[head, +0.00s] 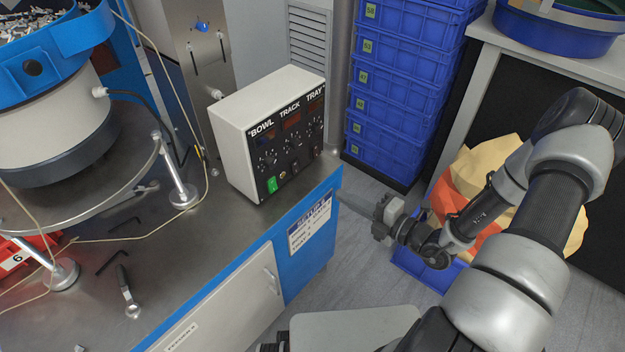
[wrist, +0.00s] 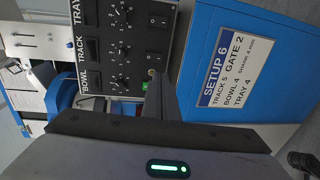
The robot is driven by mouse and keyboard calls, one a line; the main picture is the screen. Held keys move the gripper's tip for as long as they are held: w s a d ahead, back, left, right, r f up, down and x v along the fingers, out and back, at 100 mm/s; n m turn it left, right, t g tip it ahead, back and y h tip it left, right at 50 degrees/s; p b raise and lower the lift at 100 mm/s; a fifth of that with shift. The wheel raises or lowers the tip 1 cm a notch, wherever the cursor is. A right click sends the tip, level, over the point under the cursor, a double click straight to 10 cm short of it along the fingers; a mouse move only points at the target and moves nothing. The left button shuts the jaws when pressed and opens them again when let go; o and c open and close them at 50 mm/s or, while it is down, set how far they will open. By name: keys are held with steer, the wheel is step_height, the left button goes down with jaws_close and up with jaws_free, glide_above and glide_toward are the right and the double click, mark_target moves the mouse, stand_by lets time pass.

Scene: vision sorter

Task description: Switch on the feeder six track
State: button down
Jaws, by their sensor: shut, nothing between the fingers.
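A pale control box (head: 230,140) stands on the steel bench top, its dark panel labelled BOWL, TRACK and TRAY. Each column has a display, knobs and a rocker switch along the bottom. The BOWL switch (head: 272,185) is green; the TRACK switch (head: 283,177) and the TRAY switch (head: 294,167) look dark. In the wrist view the panel (wrist: 115,45) appears turned sideways, with the fingers partly in front of the switch row. My gripper (head: 342,197) is shut and empty, in front of the bench's corner, right of and below the panel, seemingly apart from it.
A setup card (head: 310,224) on the blue bench front reads SETUP 6, GATE 2, TRACK 5, BOWL 4, TRAY 4. Stacked blue crates (head: 395,100) stand behind; open floor lies between.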

mark_target(297, 172)
steer(key=b+x, duration=0.2)
steer(key=x, duration=1.2)
steer(key=shift+b, duration=0.3)
steer(key=shift+a+f, duration=0.1)
steer(key=shift+f, duration=0.15)
steer(key=shift+a+r, duration=0.1)
steer(key=shift+s+d, duration=0.25)
steer(key=shift+d, duration=0.1)
steer(key=f+p+v, duration=0.1)
steer(key=f+v, duration=0.2)
steer(key=v, duration=1)
steer(key=shift+p, duration=0.35)
